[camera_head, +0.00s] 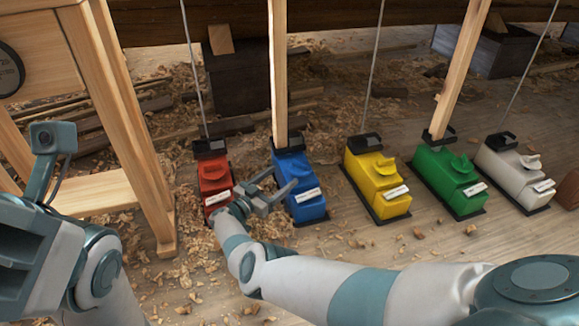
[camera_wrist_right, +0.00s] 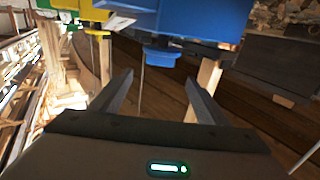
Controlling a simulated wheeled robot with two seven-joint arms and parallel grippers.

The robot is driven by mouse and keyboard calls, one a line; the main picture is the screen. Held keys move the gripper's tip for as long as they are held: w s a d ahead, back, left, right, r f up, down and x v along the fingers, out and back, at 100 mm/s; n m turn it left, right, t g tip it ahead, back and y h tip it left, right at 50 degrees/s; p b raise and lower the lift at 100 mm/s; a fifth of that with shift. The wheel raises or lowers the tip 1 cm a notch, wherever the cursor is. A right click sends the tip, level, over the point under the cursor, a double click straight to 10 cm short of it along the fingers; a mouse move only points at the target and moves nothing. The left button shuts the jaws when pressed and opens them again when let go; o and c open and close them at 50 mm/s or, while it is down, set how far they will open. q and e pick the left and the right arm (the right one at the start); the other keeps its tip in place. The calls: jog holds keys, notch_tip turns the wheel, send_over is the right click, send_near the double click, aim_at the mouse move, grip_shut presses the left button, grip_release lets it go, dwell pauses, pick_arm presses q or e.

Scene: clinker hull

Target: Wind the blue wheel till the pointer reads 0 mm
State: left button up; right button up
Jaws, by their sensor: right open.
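The blue jack-like unit (camera_head: 303,208) stands on the floor under a wooden post, with a white label on its sloped face. Its wheel is largely hidden behind my right gripper (camera_head: 283,179) in the head view, and I cannot read a pointer or scale. My right gripper is open and empty, its fingers at the left side of the blue unit. In the right wrist view the gripper (camera_wrist_right: 158,80) spreads its fingers below the blue body (camera_wrist_right: 205,30); a blue knob-like part (camera_wrist_right: 175,58) lies beyond the fingertips. Contact cannot be told.
A red unit (camera_head: 213,180) stands close left of the blue one. Yellow (camera_head: 371,190), green (camera_head: 440,187) and white (camera_head: 508,172) units stand to the right. A wooden frame (camera_head: 130,130) rises at left. Shavings litter the floor; the front floor right of my forearm is fairly clear.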

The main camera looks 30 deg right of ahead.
jog(key=v, duration=0.6)
jog(key=shift+p, duration=0.4)
